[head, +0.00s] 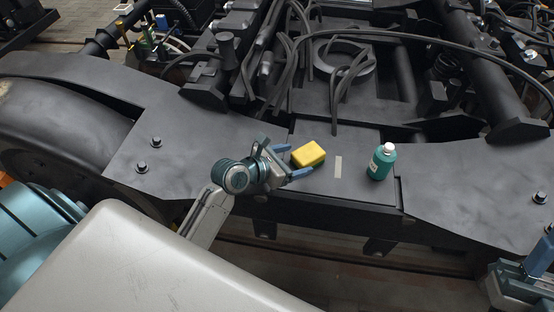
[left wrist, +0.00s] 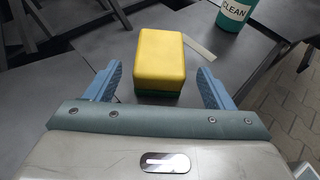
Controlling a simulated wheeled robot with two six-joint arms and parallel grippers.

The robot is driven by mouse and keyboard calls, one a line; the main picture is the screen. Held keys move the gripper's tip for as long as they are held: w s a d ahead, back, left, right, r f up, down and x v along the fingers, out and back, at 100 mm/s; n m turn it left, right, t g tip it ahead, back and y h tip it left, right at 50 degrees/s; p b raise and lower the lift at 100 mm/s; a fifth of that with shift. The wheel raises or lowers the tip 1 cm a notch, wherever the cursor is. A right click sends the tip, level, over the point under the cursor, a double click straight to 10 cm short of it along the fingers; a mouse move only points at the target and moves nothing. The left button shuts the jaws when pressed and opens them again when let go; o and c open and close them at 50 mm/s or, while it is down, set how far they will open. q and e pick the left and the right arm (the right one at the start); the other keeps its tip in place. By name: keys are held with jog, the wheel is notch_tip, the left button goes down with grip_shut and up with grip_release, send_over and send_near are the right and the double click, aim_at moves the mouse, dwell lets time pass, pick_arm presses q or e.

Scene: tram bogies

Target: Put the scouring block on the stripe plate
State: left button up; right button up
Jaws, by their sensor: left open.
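The scouring block (head: 308,154) is yellow on top, with a green underside showing in the left wrist view (left wrist: 160,60). It lies flat on the dark middle plate, left of a pale stripe (head: 338,167). I take this striped plate (head: 355,190) as the stripe plate. My left gripper (head: 291,161) is open, its blue fingers pointing at the block. In the left wrist view the block sits ahead between the fingers, with a gap on each side. My right gripper (head: 538,262) shows only partly at the right edge; its opening is unclear.
A green bottle with a white cap (head: 381,162) stands right of the stripe; its label reads CLEAN in the left wrist view. Black cables (head: 340,95) hang behind the plate. Bolts (head: 142,167) stick up from the frame at left. The plate's front edge drops off.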

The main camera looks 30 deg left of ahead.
pick_arm(q)
jog(key=p+v, duration=0.1)
jog(key=v, duration=0.4)
jog(key=shift+s+a+r, duration=0.15)
jog(key=shift+s+a, duration=0.05)
jog(key=shift+s, duration=0.15)
jog(key=shift+s+a+r+p, duration=0.1)
jog(key=shift+s+r+p, duration=0.05)
jog(key=shift+p, duration=0.15)
jog(key=shift+r+m+t, duration=0.3)
jog(key=shift+r+m, duration=0.05)
jog(key=shift+m, duration=0.35)
jog(key=s+a+r+m+t+y, duration=0.1)
jog(key=s+r+m+t, duration=0.3)
jog(key=r+m, duration=0.6)
jog(key=s+a+r+m+t+y, duration=0.1)
jog(key=s+r+m+t+y, duration=0.2)
jog(key=r+m+t, duration=0.5)
jog(key=s+r+m, duration=0.1)
jog(key=m, duration=1.1)
jog(key=shift+s+r+y, duration=0.25)
jog(key=shift+r+y, duration=0.05)
jog(key=shift+r, duration=0.1)
pick_arm(e)
jog(key=w+f+m+g+h, duration=0.3)
jog(key=w+f+g+h, duration=0.2)
jog(key=f, duration=0.2)
jog(key=shift+w+d+m+g, duration=0.2)
jog(key=shift+m+g, duration=0.1)
jog(key=shift+m, duration=0.1)
